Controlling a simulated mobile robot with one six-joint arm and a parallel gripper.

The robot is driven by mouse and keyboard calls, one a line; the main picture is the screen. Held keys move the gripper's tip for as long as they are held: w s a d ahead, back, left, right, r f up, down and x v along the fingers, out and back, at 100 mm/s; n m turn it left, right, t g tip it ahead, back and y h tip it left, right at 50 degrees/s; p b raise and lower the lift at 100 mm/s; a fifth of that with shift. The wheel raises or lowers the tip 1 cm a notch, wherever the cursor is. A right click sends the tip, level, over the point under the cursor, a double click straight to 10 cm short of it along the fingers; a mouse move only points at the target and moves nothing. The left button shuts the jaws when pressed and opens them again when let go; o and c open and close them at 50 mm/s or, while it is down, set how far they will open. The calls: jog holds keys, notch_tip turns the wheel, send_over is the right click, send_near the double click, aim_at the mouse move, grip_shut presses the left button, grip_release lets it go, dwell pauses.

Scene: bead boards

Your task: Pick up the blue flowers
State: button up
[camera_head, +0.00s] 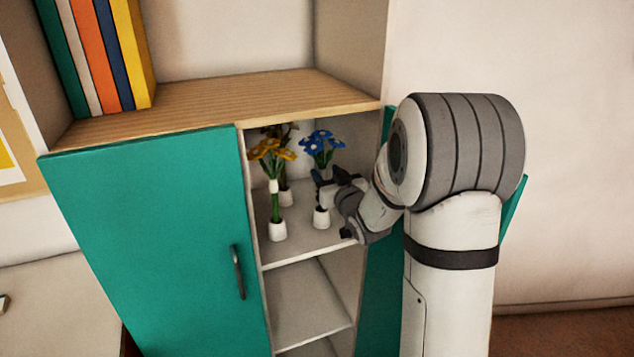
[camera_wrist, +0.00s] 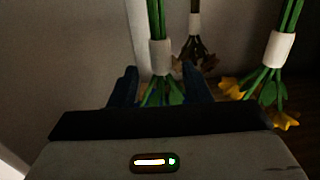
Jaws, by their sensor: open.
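The blue flowers (camera_head: 321,146) stand upright in a small white pot (camera_head: 321,218) on the upper shelf of the open cabinet, towards its right side. My gripper (camera_head: 325,184) is open at their stem, below the blooms and above the pot. In the wrist view, which looks upside down, green stems with a white band (camera_wrist: 160,57) lie between the two dark fingers of my gripper (camera_wrist: 160,88). I cannot tell whether the fingers touch the stems. The blue blooms are not clearly visible there.
Orange-yellow flowers (camera_head: 272,150) in a white pot stand close by on the left; they also show in the wrist view (camera_wrist: 240,88). Darker brownish flowers (camera_head: 287,133) stand behind. The closed teal door (camera_head: 160,240) borders the left; the open door (camera_head: 378,290) is right.

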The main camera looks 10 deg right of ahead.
aim_at(324, 171)
jog(key=shift+w+a, duration=0.25)
jog(key=shift+w, duration=0.5)
jog(key=shift+w+a, duration=0.2)
jog(key=shift+w, duration=0.5)
jog(key=shift+c, duration=0.3)
grip_shut()
